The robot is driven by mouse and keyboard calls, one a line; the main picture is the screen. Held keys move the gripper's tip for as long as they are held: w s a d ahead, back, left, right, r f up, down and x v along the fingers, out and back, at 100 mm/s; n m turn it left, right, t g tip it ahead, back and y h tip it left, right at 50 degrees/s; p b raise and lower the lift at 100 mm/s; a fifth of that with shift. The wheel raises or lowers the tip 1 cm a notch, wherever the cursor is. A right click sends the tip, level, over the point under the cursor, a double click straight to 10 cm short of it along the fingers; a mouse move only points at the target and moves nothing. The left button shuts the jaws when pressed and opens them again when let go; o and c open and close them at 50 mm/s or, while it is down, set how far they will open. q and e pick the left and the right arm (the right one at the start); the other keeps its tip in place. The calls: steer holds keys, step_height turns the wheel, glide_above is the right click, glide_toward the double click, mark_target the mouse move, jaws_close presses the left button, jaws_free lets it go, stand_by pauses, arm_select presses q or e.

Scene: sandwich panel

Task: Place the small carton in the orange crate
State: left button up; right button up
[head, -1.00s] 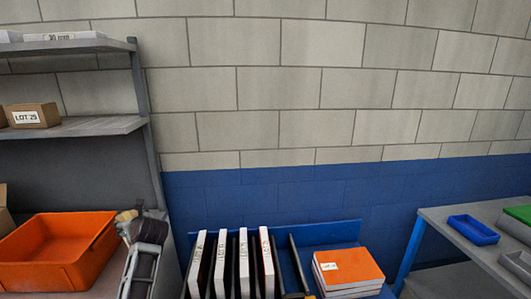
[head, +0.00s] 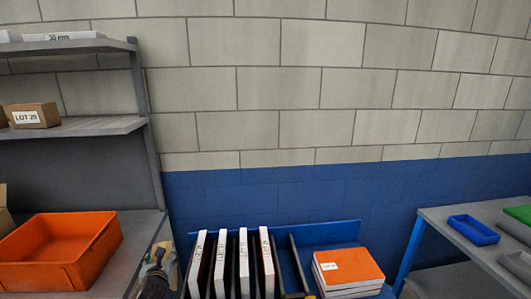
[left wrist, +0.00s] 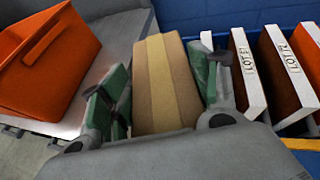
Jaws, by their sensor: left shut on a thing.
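The orange crate (head: 95,262) stands on the grey bench at the lower left in the head view. It also shows at the upper left in the left wrist view (left wrist: 62,72), and its visible inside looks empty. My left gripper (left wrist: 163,78) is shut on the small carton (left wrist: 160,95), a brown box with a tan tape strip, between its green-padded fingers. In the head view my left gripper (head: 157,268) is low, to the right of the crate and apart from it; only a bit of the carton shows there. My right gripper is not in view.
White-and-orange panels (head: 245,262) stand upright in a blue rack right of my left gripper, with stacked panels (head: 347,272) beside them. A shelf (head: 90,126) with a labelled box (head: 35,116) overhangs the crate's bench. A blue tray (head: 473,230) sits on the right-hand table.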

arm_select(q)
steer(key=s+d+f+m+t+h, duration=0.1)
steer(key=s+d+f+m+h, duration=0.3)
steer(key=s+d+f, duration=0.3)
steer(key=shift+s+d+h, duration=0.5)
steer(key=shift+s+d, duration=1.7)
steer(key=shift+d, duration=0.75)
steer(key=shift+f, duration=0.1)
